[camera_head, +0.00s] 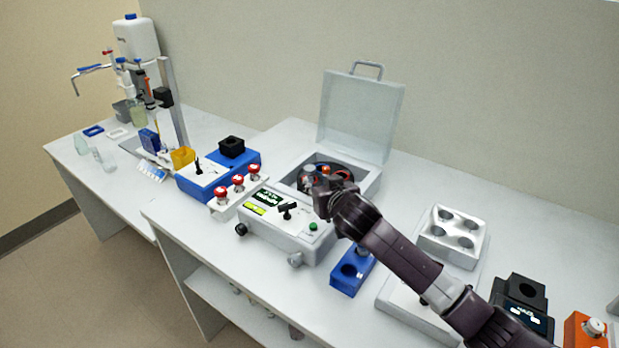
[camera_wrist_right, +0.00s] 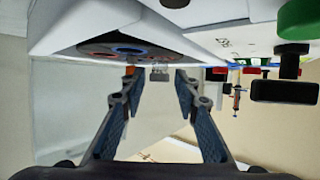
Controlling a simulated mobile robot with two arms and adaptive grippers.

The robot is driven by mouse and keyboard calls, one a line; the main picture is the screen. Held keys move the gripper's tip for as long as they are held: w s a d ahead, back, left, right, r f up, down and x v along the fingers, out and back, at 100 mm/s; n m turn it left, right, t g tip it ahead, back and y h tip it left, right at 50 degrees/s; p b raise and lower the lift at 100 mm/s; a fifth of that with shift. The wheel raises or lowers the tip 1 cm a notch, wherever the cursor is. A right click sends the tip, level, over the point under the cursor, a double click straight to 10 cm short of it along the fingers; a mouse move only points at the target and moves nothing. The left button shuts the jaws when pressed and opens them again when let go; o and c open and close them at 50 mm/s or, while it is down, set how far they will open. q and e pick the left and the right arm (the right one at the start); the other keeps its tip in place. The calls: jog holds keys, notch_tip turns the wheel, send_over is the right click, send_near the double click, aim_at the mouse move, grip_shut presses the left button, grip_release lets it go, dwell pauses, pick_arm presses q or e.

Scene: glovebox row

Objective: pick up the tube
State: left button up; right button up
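An open centrifuge (camera_head: 361,184) has its lid (camera_head: 358,115) raised. Its dark rotor (camera_head: 347,176) shows orange, and a small orange-topped piece (camera_head: 325,170), perhaps a tube's cap, stands there. Several red-capped tubes (camera_head: 238,183) stand in a white rack left of it; I cannot tell which tube is meant. My right gripper (camera_head: 318,190) is at the centrifuge's front edge and hides part of the bowl. In the right wrist view its fingers (camera_wrist_right: 156,74) are apart, with nothing seen gripped; a small grey piece (camera_wrist_right: 160,74) shows beyond the tips. My left gripper is not in view.
A grey control box (camera_head: 285,228) with knobs stands just in front of the centrifuge. A blue block (camera_head: 352,272) and a white four-hole rack (camera_head: 438,244) are to the right. A blue device (camera_head: 215,180) is at left. Free bench lies behind the blue device.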

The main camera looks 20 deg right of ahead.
aim_at(312, 175)
jog(key=x, duration=0.2)
jog(key=p+x, duration=0.1)
jog(key=shift+w+r, duration=0.25)
jog(key=shift+w, duration=0.25)
jog(key=shift+x, duration=0.8)
jog(key=shift+f, duration=0.1)
jog(key=c, duration=0.7)
jog(key=shift+o, duration=0.2)
